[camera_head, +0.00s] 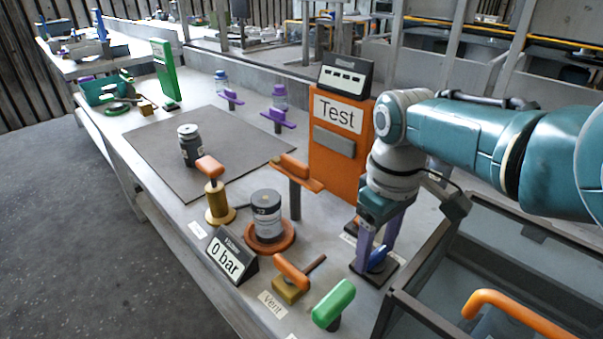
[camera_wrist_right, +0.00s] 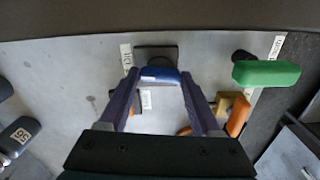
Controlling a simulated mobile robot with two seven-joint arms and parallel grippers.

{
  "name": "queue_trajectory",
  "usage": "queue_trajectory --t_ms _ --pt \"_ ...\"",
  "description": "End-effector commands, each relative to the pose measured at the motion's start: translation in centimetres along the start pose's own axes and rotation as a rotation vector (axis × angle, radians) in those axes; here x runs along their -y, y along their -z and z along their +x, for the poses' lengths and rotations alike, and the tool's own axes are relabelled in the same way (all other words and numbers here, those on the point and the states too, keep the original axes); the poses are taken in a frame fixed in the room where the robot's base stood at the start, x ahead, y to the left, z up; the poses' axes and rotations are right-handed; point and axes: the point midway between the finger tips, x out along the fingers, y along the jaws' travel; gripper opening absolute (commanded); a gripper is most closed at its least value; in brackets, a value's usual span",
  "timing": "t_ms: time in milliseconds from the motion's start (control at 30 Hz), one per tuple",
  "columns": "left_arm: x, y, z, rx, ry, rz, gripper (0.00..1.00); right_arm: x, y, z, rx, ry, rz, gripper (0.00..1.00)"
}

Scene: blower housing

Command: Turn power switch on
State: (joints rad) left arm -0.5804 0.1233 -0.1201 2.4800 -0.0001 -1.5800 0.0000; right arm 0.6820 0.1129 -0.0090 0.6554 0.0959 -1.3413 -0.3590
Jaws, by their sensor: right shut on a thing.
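The power switch looks to be the blue handle (camera_head: 378,259) on a small dark base plate (camera_head: 362,271) at the table's right side. In the right wrist view the blue handle (camera_wrist_right: 160,75) lies crosswise between my fingertips. My right gripper (camera_head: 374,254) reaches down from above, its two purple fingers shut on the blue handle from both sides. It also shows in the right wrist view (camera_wrist_right: 160,80). The handle's exact on or off position cannot be told. My left gripper is not in view.
A green handle (camera_head: 334,303) and an orange vent handle (camera_head: 292,272) stand nearby. A "0 bar" display (camera_head: 231,258) and an orange "Test" panel (camera_head: 336,150) are further left and behind. A dark-framed bin (camera_head: 425,312) borders the right side.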

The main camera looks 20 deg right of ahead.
Motion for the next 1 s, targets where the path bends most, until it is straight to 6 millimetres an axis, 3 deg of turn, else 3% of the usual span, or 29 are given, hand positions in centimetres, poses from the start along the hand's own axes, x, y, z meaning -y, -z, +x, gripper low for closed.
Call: queue_trajectory --t_ms 500,1000 --pt "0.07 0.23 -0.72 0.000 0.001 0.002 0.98 -0.04 0.00 -0.03 0.000 0.000 0.349 0.09" --pt "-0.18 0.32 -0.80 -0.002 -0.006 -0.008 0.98 -0.06 0.02 0.00 -0.001 0.000 0.423 0.09"
